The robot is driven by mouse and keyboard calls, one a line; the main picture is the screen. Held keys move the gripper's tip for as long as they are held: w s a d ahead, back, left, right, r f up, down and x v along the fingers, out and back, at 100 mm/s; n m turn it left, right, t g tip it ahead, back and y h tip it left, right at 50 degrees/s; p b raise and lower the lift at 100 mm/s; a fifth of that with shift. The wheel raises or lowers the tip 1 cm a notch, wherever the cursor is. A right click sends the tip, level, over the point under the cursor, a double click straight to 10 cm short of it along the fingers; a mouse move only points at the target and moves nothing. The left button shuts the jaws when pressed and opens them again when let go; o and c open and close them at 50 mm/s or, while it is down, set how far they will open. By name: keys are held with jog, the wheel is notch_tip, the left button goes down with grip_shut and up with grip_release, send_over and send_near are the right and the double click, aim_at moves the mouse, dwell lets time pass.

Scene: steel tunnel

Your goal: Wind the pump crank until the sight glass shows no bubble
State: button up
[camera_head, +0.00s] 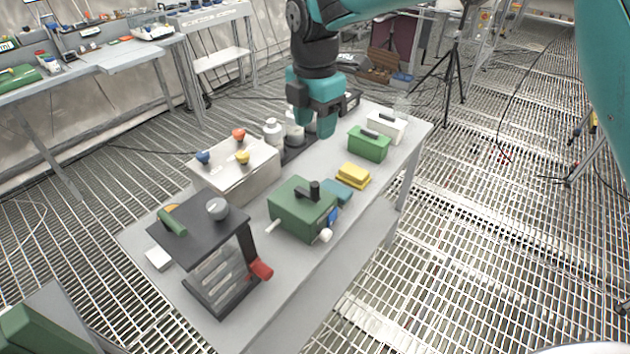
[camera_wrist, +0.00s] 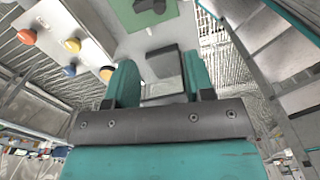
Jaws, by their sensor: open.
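A green box (camera_head: 303,208) stands near the front edge of the table. It has a short black knob on top, a white handle (camera_head: 325,236) on its right side, another on its left and a blue patch beside the right handle. It looks like the pump, but I cannot make out a sight glass or bubble. A green block shows at the top of the wrist view (camera_wrist: 150,12). My gripper (camera_head: 318,128) hangs above the table behind the green box, apart from it. In the wrist view its teal fingers (camera_wrist: 160,88) are apart and hold nothing.
A black stand (camera_head: 200,232) with a red handle (camera_head: 261,269) is at the near left. A yellow block (camera_head: 353,175) and a green case (camera_head: 370,143) are to the right.

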aim_at(314, 184)
notch_tip(314, 184, down, 17)
jog(key=p, duration=0.3)
jog(key=shift+f, duration=0.15)
jog(key=shift+c, duration=0.5)
grip_shut()
jog(key=shift+m, duration=0.3)
